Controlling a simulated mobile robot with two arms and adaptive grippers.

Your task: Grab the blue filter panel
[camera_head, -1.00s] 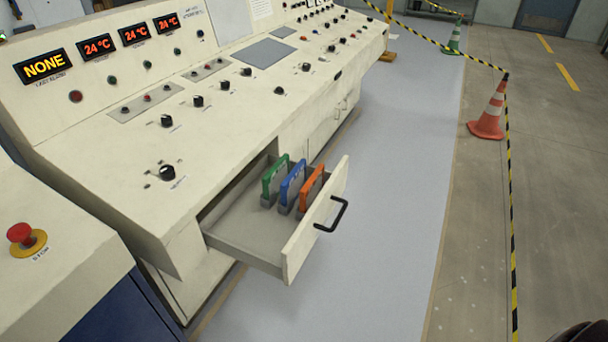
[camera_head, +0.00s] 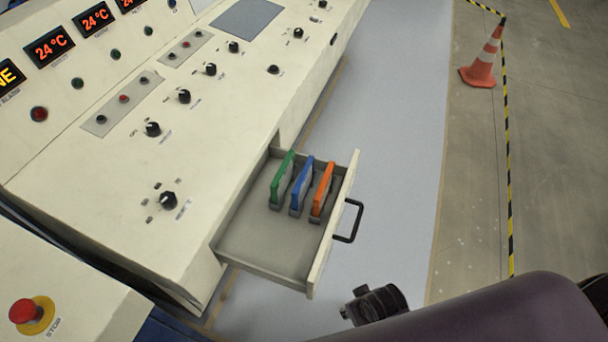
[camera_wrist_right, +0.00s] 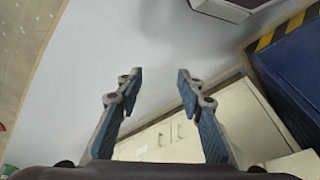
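The blue filter panel (camera_head: 301,187) stands upright in the open drawer (camera_head: 262,247), between the green filter panel (camera_head: 282,180) and the orange filter panel (camera_head: 322,190). Its lower part is grey. No gripper touches it. My right gripper (camera_wrist_right: 160,82) is open and empty in the right wrist view, with its fingers apart over floor and cabinet. In the head view, my right arm (camera_head: 480,312) comes in at the bottom right, with a dark end part below and right of the drawer. My left gripper is not in view.
The drawer's black handle (camera_head: 348,222) sticks out to the right. The control console (camera_head: 110,200) runs along the left, with a red stop button (camera_head: 25,311) at bottom left. The pale floor strip (camera_head: 395,150) beside the drawer is clear. A traffic cone (camera_head: 482,65) stands farther right.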

